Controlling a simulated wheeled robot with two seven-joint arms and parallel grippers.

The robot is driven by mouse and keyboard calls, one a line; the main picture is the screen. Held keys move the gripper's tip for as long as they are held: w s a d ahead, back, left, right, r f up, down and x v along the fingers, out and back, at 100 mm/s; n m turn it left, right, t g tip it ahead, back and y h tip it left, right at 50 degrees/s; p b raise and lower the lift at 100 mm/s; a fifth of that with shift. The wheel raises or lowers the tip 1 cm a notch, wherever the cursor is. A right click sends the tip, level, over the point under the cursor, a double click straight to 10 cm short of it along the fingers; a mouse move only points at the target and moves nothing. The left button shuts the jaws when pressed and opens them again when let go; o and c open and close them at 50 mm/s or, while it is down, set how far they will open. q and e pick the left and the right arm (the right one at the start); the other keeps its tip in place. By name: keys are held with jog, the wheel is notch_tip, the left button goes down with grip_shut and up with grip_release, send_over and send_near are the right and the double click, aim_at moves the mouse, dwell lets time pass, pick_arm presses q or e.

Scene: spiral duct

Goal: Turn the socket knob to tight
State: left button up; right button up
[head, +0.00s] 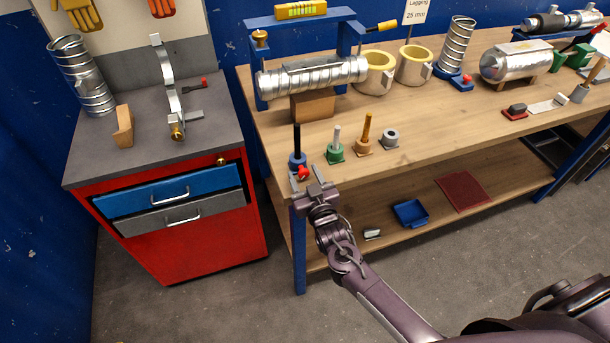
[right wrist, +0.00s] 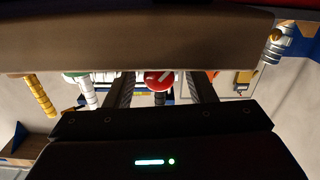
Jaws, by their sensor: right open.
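The red socket knob (head: 303,172) is at the front left corner of the workbench, low on the front side of a blue socket (head: 297,160) that holds an upright dark rod (head: 297,138). My right gripper (head: 306,179) is open in front of the knob, its two fingers on either side of it in the picture. In the right wrist view the round red knob (right wrist: 158,80), with a pale pointer line, shows between the open fingers (right wrist: 162,92). I cannot tell whether they touch it. My left gripper is not in view.
A green socket (head: 335,154) and a tan one (head: 363,147) with rods stand to the right of the blue one. A spiral duct (head: 312,76) lies behind in a blue frame. A red cabinet (head: 210,240) stands left. The floor in front is clear.

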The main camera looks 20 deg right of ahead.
jog(key=c, duration=1)
jog(key=shift+m, duration=0.4)
jog(key=shift+m+b, duration=0.45)
jog(key=shift+m, duration=2.15)
